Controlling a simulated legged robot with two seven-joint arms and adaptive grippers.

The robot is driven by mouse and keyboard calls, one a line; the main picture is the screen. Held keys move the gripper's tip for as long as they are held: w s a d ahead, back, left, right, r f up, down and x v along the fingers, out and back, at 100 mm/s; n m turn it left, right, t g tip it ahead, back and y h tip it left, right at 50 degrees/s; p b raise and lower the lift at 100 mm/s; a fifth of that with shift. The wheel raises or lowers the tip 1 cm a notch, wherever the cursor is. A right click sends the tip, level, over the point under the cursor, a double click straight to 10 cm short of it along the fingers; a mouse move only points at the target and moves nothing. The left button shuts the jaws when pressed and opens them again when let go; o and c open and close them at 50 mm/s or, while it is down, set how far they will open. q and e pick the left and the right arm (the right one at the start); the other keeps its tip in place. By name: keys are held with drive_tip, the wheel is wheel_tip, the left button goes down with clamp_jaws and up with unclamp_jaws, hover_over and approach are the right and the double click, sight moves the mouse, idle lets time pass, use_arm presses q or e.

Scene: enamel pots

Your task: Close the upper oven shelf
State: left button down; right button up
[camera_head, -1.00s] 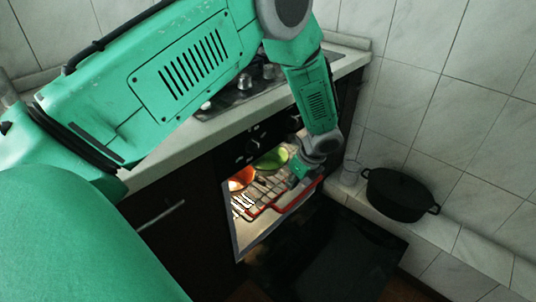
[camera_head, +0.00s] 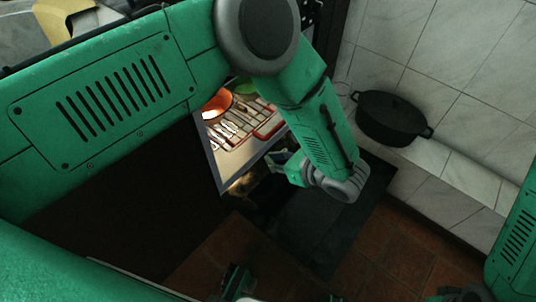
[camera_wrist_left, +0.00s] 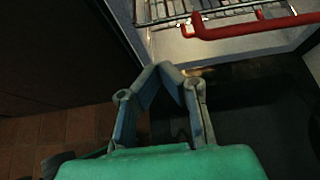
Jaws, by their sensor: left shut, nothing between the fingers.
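The upper oven shelf (camera_head: 228,137) is a wire rack with a red front bar (camera_head: 270,128). It shows lit at the open oven front in the head view. In the left wrist view the red bar (camera_wrist_left: 250,25) crosses the top right, with the rack (camera_wrist_left: 185,10) behind it. My left gripper (camera_head: 280,158) is just in front of and below the red bar, apart from it. Its fingers (camera_wrist_left: 165,70) meet at the tips and hold nothing. Part of the shelf is hidden behind my left arm. A part of my right arm (camera_head: 515,235) shows at the right edge.
The dark oven door (camera_head: 315,225) lies open below the shelf. An orange bowl (camera_head: 217,103) and a green dish (camera_head: 243,86) are inside the oven. A black pot (camera_head: 392,118) stands on the tiled ledge at right. Brown floor tiles (camera_head: 400,235) are clear beyond the door.

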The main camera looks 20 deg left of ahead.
use_arm(q)
drive_tip(key=a+r+b+x, duration=0.1)
drive_tip(key=b+x, duration=0.1)
drive_tip(key=x, duration=0.8)
drive_tip(key=shift+w+r, duration=0.25)
drive_tip(key=shift+r, duration=0.05)
drive_tip(key=shift+a, duration=0.1)
